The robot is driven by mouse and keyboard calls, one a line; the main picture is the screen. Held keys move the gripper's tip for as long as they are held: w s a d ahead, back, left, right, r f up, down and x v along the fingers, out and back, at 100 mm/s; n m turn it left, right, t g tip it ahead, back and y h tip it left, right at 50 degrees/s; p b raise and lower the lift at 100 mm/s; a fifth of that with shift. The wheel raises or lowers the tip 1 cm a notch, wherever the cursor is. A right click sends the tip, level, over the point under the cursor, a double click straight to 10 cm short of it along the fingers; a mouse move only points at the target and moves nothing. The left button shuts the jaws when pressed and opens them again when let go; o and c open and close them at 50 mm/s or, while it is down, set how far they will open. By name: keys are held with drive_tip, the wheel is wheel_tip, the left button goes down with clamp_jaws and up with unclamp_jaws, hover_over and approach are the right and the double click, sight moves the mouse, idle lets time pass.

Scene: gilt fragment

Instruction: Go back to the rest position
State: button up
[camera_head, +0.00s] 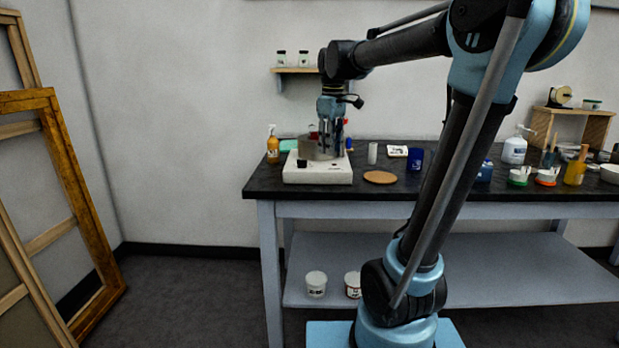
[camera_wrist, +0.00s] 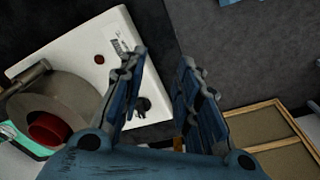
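My gripper (camera_head: 332,150) hangs with its fingers down above the bench's left end, close to a grey metal pot (camera_head: 311,150). In the wrist view my gripper (camera_wrist: 162,56) has its two blue fingers apart, with nothing between them. The pot stands on a white hot plate (camera_head: 318,175). In the wrist view the pot (camera_wrist: 75,90) lies left of the fingers, with something red (camera_wrist: 48,130) in or over it. The hot plate (camera_wrist: 90,48) shows behind the left finger. In the head view my fingers partly hide the pot, and I cannot tell whether they touch it.
The dark bench (camera_head: 400,184) also carries an amber bottle (camera_head: 273,145), a cork disc (camera_head: 380,177), a blue cup (camera_head: 415,159) and a white pump bottle (camera_head: 515,150). A small wall shelf (camera_head: 297,70) with jars is behind my arm. Wooden frames (camera_head: 85,215) lean at left.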

drive_tip(key=s+d+f+m, duration=0.5)
drive_tip(key=s+d+f, duration=0.1)
drive_tip(key=s+f, duration=0.5)
drive_tip(key=s+d+f+m+t, duration=0.1)
drive_tip(key=s+d+f+m, duration=0.4)
drive_tip(key=s+f, duration=0.7)
wheel_tip(320, 180, down, 2)
drive_tip(key=shift+s+d+f+t, duration=0.2)
drive_tip(key=shift+d+t, duration=0.1)
drive_tip(key=shift+d, duration=0.5)
drive_tip(key=shift+w+f, duration=0.2)
drive_tip(key=shift+w, duration=0.3)
